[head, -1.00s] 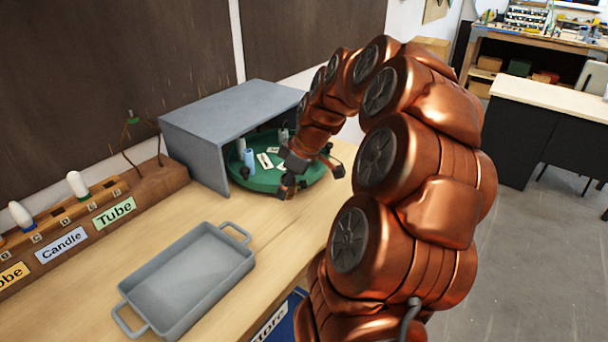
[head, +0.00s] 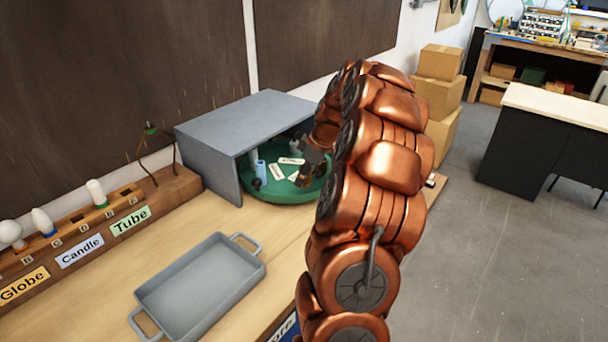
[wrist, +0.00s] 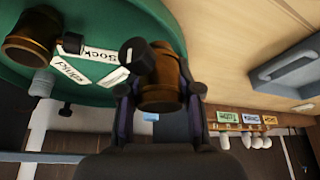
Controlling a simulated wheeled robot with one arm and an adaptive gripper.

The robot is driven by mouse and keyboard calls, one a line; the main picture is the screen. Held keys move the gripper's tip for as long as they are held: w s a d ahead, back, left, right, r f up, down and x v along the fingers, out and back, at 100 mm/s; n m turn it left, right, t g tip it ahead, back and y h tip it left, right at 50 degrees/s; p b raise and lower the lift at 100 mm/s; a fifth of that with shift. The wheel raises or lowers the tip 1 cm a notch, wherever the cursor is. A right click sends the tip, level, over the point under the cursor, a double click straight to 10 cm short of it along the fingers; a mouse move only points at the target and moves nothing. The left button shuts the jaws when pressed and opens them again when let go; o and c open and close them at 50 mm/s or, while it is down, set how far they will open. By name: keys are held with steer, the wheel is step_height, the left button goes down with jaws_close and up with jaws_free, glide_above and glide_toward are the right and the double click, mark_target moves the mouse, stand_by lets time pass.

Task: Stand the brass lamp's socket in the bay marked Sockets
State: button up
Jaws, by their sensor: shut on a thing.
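My gripper (wrist: 163,92) is shut on a brass-brown socket (wrist: 165,80) with a black knob at its side. In the wrist view the socket overlaps the rim of the green turntable (wrist: 110,20). Whether it touches the turntable I cannot tell. A card reading "Sock…" (wrist: 102,53) lies on the turntable beside the held socket, near the "Plugs" card (wrist: 68,70). Another brass-brown socket-like piece (wrist: 30,38) stands at the left in the wrist view. In the head view my gripper (head: 308,178) is at the turntable's right part, and the held socket is hard to make out.
A grey open-fronted housing (head: 245,115) covers the turntable's back, its side wall standing at the left. A blue cylinder (head: 261,170) stands on the turntable. A grey tray (head: 200,285) lies on the bench in front. A wooden bulb rack (head: 90,235) runs along the left.

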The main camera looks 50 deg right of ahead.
steer(key=shift+w+d+f+p, duration=0.1)
steer(key=shift+w+d+p, duration=0.2)
steer(key=shift+w+d, duration=0.45)
steer(key=shift+w+d+f+p, duration=0.1)
steer(key=shift+w+d+p, duration=0.2)
steer(key=shift+w+d, duration=0.4)
steer(key=shift+s+d, duration=0.1)
steer(key=shift+d, duration=0.15)
steer(key=shift+d, duration=0.1)
steer(key=shift+f+p, duration=1.05)
steer(key=shift+f, duration=0.7)
steer(key=shift+f+b, duration=0.2)
steer(key=shift+b, duration=0.1)
steer(key=o, duration=0.8)
steer(key=shift+r, duration=0.1)
